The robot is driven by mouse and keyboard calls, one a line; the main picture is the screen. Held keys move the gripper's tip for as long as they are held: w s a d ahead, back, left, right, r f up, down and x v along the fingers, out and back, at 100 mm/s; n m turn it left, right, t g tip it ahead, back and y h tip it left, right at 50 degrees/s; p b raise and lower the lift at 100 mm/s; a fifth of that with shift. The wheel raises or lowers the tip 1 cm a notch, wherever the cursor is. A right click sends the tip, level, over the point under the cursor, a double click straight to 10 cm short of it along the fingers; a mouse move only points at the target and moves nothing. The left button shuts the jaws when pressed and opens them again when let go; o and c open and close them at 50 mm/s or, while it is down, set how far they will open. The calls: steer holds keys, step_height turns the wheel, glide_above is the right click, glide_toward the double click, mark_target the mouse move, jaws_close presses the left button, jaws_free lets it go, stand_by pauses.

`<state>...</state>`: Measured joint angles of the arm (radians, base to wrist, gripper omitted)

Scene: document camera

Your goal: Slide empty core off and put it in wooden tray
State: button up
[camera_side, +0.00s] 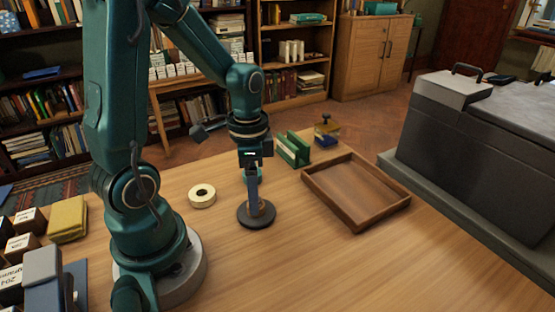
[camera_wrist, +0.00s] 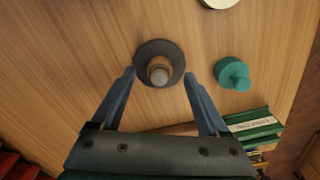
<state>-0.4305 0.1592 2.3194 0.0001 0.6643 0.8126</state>
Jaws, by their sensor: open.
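A dark round stand (camera_side: 257,219) with an upright post sits on the wooden table. A brown core (camera_wrist: 159,64) is around its grey post, and the dark base (camera_wrist: 143,52) shows around it in the wrist view. My gripper (camera_side: 254,196) is above the stand and points down. In the wrist view my gripper (camera_wrist: 160,76) is open, one blue finger on each side of the core, with gaps visible. In the side view the fingers partly hide the core. The wooden tray (camera_side: 339,217) lies to the right, and its floor looks empty.
A cream tape roll (camera_side: 202,196) lies left of the stand. A teal round object (camera_wrist: 233,74) shows in the wrist view. A large grey machine (camera_side: 480,135) is at right. The front table is clear.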

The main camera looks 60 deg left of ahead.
steer(key=shift+f, duration=1.35)
jaws_close()
steer(key=shift+r, duration=0.75)
steer(key=shift+r, duration=2.2)
